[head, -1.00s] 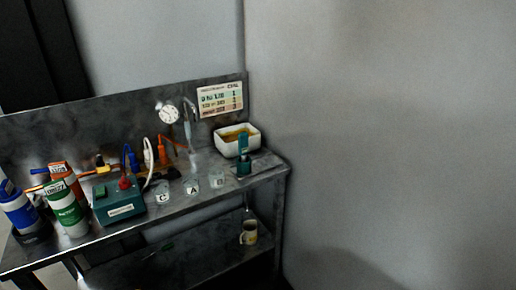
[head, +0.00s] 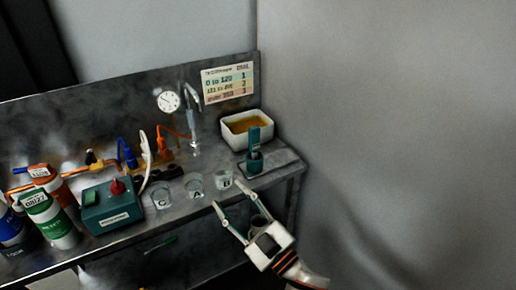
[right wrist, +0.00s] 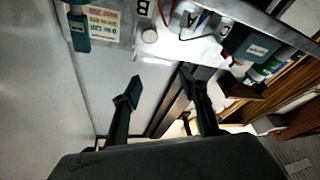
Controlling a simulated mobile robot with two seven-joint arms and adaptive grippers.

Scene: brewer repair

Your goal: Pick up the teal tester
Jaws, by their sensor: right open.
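The teal tester (head: 254,142) stands upright in a small teal holder on a grey pad at the right end of the bench. It also shows at the top left of the right wrist view (right wrist: 79,30). My right gripper (head: 227,194) is open and empty, in front of the bench's front edge, lower left of the tester and apart from it. Its two spread fingers show in the right wrist view (right wrist: 158,84). My left gripper is in neither view now.
Clear cups marked C (head: 161,196), A (head: 195,187) and B (head: 224,179) line the front edge. A white tray (head: 236,139) sits behind the tester. A teal box (head: 112,207) with a red knob and several canisters stand left. A wall closes the right side.

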